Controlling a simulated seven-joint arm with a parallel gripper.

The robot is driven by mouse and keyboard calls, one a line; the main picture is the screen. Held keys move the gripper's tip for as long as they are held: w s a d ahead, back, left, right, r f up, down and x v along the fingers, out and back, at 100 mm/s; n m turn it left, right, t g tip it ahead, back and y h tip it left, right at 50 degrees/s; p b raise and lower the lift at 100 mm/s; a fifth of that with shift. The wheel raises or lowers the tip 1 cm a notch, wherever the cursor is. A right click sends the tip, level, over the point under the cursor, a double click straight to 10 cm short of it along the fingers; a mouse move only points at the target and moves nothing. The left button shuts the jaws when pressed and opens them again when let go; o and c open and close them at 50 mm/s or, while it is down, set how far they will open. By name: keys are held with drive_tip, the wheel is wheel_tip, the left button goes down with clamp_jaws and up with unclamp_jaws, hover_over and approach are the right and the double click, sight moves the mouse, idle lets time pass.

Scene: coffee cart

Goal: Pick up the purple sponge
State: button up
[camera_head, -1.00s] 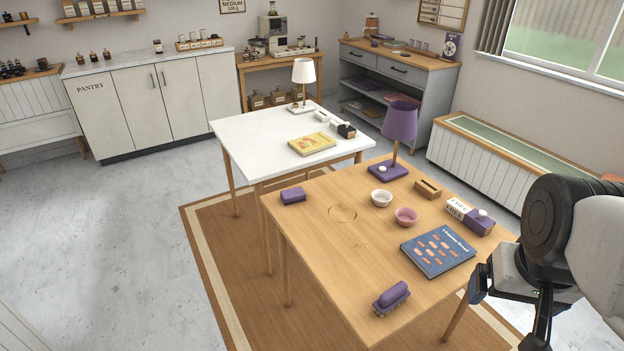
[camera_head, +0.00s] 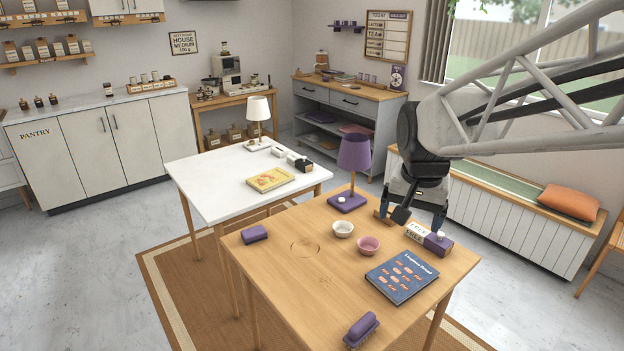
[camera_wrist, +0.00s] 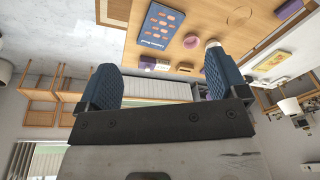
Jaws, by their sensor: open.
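The purple sponge (camera_head: 254,234) is a small block lying flat near the left edge of the wooden table (camera_head: 290,283). A purple block at the top right of the wrist view (camera_wrist: 289,10) looks like the same sponge. My gripper (camera_head: 411,213) is open and empty, with blue fingers pointing down, over the back right of the table. It is well to the right of the sponge and apart from it. Both fingers also show in the wrist view (camera_wrist: 160,80), with nothing between them.
A purple lamp (camera_head: 354,155), white bowl (camera_head: 343,229), pink bowl (camera_head: 368,246), blue book (camera_head: 401,276) and purple-and-white box (camera_head: 428,238) stand on the table. A purple brush (camera_head: 361,329) lies at the front. The area right of the sponge is clear.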

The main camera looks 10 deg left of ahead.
drive_tip(key=w+a+f+m, duration=0.2)
drive_tip(key=w+a, duration=0.6)
drive_tip(key=w, duration=0.5)
drive_tip(key=m+g, duration=0.2)
drive_tip(key=m, duration=0.4)
hover_over(254, 231)
drive_tip(key=f, duration=3)
drive_tip(key=shift+d+f, duration=0.15)
drive_tip(key=shift+d, duration=0.2)
drive_tip(key=shift+w+a+f, duration=0.1)
drive_tip(key=shift+a+f, duration=0.2)
drive_tip(key=shift+f, duration=1.35)
drive_tip(key=shift+a+f, duration=0.1)
drive_tip(key=shift+f, duration=2.45)
